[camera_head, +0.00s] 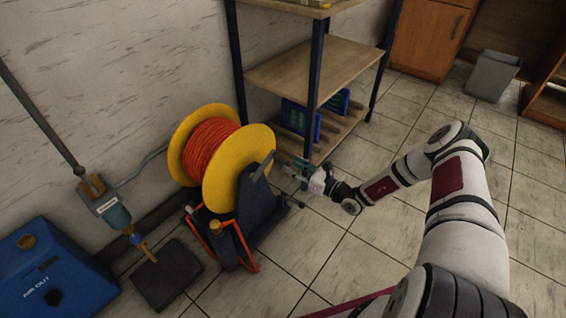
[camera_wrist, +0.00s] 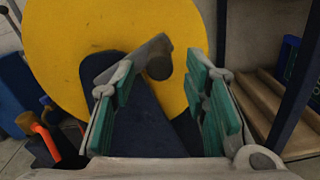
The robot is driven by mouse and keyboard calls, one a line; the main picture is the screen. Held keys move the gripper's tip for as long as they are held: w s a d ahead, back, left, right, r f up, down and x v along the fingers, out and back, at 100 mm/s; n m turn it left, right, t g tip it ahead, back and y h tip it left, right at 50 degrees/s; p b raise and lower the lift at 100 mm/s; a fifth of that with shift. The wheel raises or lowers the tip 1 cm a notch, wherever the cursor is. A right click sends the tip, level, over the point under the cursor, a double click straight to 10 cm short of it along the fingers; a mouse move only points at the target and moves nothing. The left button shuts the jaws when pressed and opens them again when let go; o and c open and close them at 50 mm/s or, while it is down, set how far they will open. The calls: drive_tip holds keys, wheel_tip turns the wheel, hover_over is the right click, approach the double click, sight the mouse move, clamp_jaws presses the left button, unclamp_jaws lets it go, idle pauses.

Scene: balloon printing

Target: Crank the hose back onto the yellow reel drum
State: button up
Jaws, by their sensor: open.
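The yellow reel drum (camera_head: 236,167) stands on a dark stand (camera_head: 254,205) by the wall. It also fills the upper middle of the wrist view (camera_wrist: 75,45). The orange-red hose (camera_head: 208,146) is wound around the drum between its two yellow flanges. A grey crank arm (camera_wrist: 148,52) with a dark knob (camera_wrist: 159,66) is on the drum's near face. My gripper (camera_head: 290,163) is at the reel's right side. Its green-padded fingers (camera_wrist: 164,95) are open, with the crank knob beyond and between them in the wrist view. I cannot tell whether they touch it.
A wooden shelf rack (camera_head: 300,75) with dark posts stands close behind my gripper, with blue items on its lowest shelf. A blue box (camera_head: 55,275) and a dark pedal-like block (camera_head: 166,275) lie at left. The tiled floor (camera_head: 310,250) in front is clear.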

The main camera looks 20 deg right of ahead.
sight(283, 160)
drive_tip(key=shift+b+x, duration=0.6)
drive_tip(key=shift+x, duration=2.05)
clamp_jaws()
